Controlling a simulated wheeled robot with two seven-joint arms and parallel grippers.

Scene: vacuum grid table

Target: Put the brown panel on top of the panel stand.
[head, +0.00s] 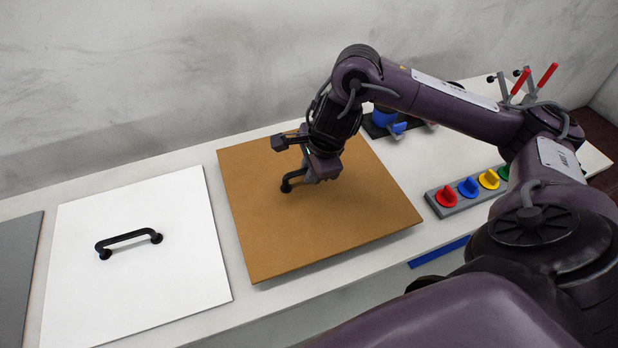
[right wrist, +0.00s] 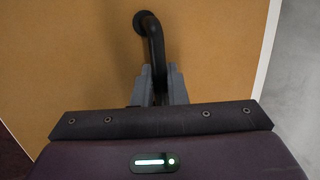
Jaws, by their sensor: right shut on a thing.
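The brown panel (head: 330,225) is a flat square board with a black handle (head: 287,186) on its top face. It appears level, over the middle of the white table; I cannot tell whether it touches the surface beneath. My right gripper (head: 308,178) is above it and shut on the handle. In the right wrist view the fingers (right wrist: 160,85) close on the black handle (right wrist: 152,40), with the brown panel (right wrist: 80,60) behind. I cannot clearly make out a separate panel stand; anything under the panel is hidden. My left gripper is not in view.
A white panel (head: 130,280) with a black handle lies at the left, beside a grey panel (head: 20,270) at the edge. A grey strip with coloured knobs (head: 468,188) is at the right, near a blue bar (head: 438,251). Red-handled levers (head: 547,76) stand at the far right.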

